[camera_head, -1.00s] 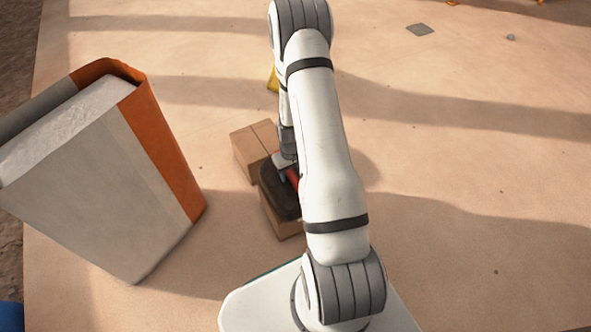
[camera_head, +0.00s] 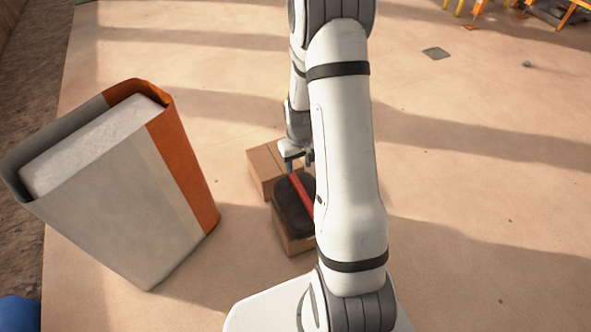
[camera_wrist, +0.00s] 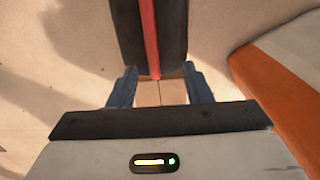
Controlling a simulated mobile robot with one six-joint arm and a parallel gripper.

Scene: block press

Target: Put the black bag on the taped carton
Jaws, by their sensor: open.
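The black bag (camera_head: 291,208), with a red strap along its top, rests on the near brown carton (camera_head: 292,241). A second brown carton (camera_head: 264,170) with a seam down its top stands just behind it. I cannot tell clearly which carton is taped. My gripper (camera_head: 299,161) is at the bag's far end. In the wrist view my gripper (camera_wrist: 160,76) is open. The bag (camera_wrist: 121,28) fills the top centre, and a seamed carton top (camera_wrist: 148,93) shows between the fingers. My arm hides the right side of the bag and near carton in the head view.
A large grey and orange block (camera_head: 125,190), shaped like a book, stands close on the left; it also shows at right in the wrist view (camera_wrist: 265,88). Open sandy floor (camera_head: 480,190) lies to the right. Yellow-orange legs (camera_head: 480,10) show at the far right.

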